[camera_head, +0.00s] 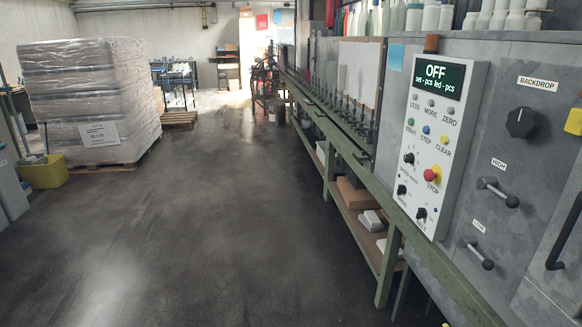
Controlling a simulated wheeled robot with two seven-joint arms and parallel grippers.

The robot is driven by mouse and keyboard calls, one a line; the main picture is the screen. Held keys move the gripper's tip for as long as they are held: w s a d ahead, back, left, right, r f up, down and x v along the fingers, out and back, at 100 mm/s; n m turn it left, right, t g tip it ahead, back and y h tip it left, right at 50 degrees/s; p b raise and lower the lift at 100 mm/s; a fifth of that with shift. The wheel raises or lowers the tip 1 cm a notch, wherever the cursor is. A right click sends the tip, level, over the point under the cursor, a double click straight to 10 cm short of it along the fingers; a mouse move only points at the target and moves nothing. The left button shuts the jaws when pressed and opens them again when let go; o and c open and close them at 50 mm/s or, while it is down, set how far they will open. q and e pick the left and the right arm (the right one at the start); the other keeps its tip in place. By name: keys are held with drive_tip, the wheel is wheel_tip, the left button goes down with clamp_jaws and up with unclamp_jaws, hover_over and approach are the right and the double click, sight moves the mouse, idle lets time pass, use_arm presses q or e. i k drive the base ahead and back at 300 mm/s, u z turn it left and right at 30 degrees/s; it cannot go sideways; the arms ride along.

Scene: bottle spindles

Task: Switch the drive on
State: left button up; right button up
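A white control panel (439,140) stands upright at the right on the grey machine front. Its display (437,77) reads OFF, with "set - pcs fed - pcs" below. Under it are grey buttons labelled LESS, MORE and ZERO, a green START button (410,121), a blue STEP button (426,129) and a yellow CLEAR button (444,140). Three small black knobs, an upper one (409,158), a left one (402,189) and a lower one (422,213), have labels too small to read surely. Neither gripper shows.
Right of the panel are a BACKDROP knob (521,123), a HIGH lever (498,191) and a LOW lever (479,252). A green-framed spindle line (333,130) runs back along the right. Wrapped pallet goods (90,95) and a yellow bin (43,172) stand left. The middle floor is clear.

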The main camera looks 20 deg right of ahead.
sight(401, 188)
drive_tip(key=i, duration=2.6)
drive_tip(key=z, duration=1.65)
drive_tip(key=i, duration=1.25)
drive_tip(key=z, duration=0.85)
